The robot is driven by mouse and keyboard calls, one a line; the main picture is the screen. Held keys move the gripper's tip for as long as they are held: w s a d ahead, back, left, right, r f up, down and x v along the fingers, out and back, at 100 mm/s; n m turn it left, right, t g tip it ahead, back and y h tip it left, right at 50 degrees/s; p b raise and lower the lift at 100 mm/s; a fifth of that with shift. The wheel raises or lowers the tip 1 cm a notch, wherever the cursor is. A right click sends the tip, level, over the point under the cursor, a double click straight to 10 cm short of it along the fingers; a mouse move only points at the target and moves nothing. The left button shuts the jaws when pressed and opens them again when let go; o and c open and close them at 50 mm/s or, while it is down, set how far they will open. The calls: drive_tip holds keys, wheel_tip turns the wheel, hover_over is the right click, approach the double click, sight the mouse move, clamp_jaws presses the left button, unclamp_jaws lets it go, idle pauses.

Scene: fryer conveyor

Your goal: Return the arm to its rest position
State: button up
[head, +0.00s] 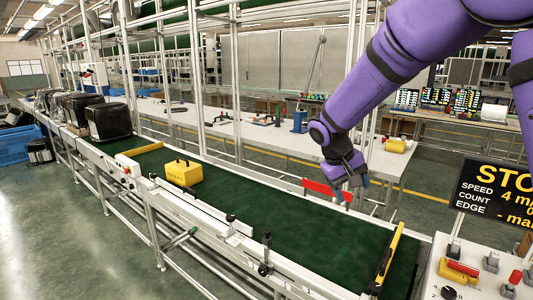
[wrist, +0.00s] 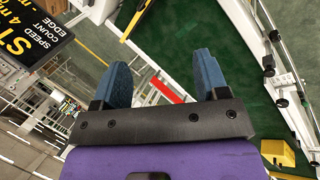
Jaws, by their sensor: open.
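My purple arm reaches in from the upper right of the head view. The gripper is open and empty. Whether the fingertips touch anything is hard to tell, but they appear clear of the belt.
A yellow block (head: 183,173) sits on the belt, left of my gripper. A red bar (head: 327,190) is right beside the gripper. A yellow-black bar (head: 388,258) crosses the belt's near end. A control box (head: 470,275) and a black sign (head: 495,193) stand at right. Black fryers (head: 108,120) stand far left.

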drive_tip(key=s+d+r+m+y, duration=0.1)
drive_tip(key=s+d+r+y, duration=0.1)
drive_tip(key=s+d+r, duration=0.45)
drive_tip(key=s+d+r+t+y, duration=0.1)
drive_tip(key=s+r+t, duration=0.1)
drive_tip(key=s, duration=1)
drive_tip(key=s+d+r+m+t+y, duration=0.1)
drive_tip(key=s+r+t+y, duration=0.1)
drive_tip(key=s, duration=1)
drive_tip(key=shift+d+r+t, duration=0.2)
drive_tip(key=shift+r+t, duration=0.2)
drive_tip(key=shift+r, duration=0.45)
